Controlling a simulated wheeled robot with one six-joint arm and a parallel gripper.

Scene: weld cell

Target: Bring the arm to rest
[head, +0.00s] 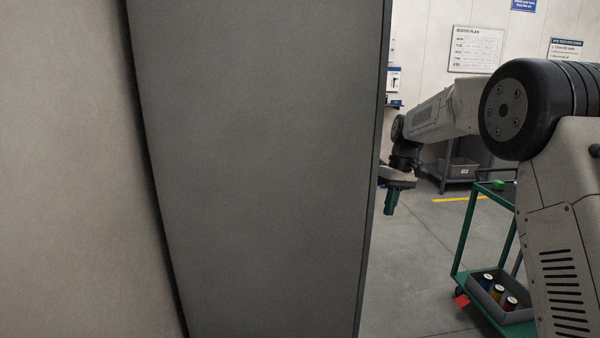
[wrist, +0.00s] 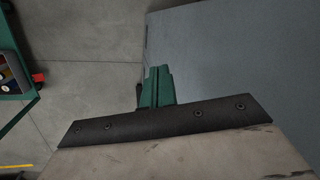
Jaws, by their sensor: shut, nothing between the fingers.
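My gripper (head: 390,203) hangs at the end of my arm, pointing down, just right of a large grey panel's edge. Its green fingers are together and hold nothing. They also show in the wrist view (wrist: 157,88), with bare floor to their left and a flat grey-blue surface (wrist: 235,60) close on their right. My arm reaches out from the right side of the head view, raised and bent. Part of the gripper's mount is near the panel edge.
The tall grey panel (head: 255,170) fills much of the head view. A green cart (head: 460,240) stands at right, with a grey bin of several spools (head: 497,289) low down. A dark bench with a grey bin (head: 459,168) stands behind. Floor between is open.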

